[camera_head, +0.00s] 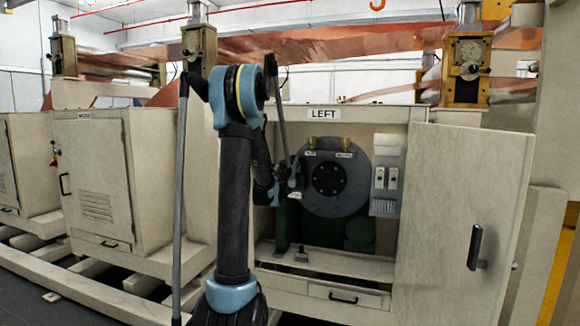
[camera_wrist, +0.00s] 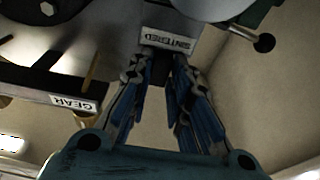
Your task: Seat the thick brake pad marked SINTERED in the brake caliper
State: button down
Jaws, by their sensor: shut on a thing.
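In the head view my gripper (camera_head: 292,180) is at the left edge of a large grey disc (camera_head: 335,200) inside the open cabinet marked LEFT. The pad is too small to make out there. I cannot clearly make out the brake caliper in either view.
A GEAR label (camera_wrist: 73,103) is at left in the wrist view, and a black knob (camera_wrist: 264,42) is at right. The cabinet door (camera_head: 460,220) stands open at right. A switch panel (camera_head: 386,178) is beside the disc.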

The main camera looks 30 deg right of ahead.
jog(key=shift+f+x, duration=0.15)
jog(key=shift+x, duration=0.6)
jog(key=shift+f+x, duration=0.2)
jog(key=shift+x, duration=0.55)
jog(key=shift+w+a, duration=0.15)
jog(key=shift+w, duration=0.2)
jog(key=shift+f, duration=1.8)
dwell(1.0)
jog(key=shift+s+a+f, duration=0.15)
jog(key=shift+f, duration=0.25)
dwell(0.4)
jog(key=c, duration=1.4)
grip_release()
jog(key=shift+s, duration=0.1)
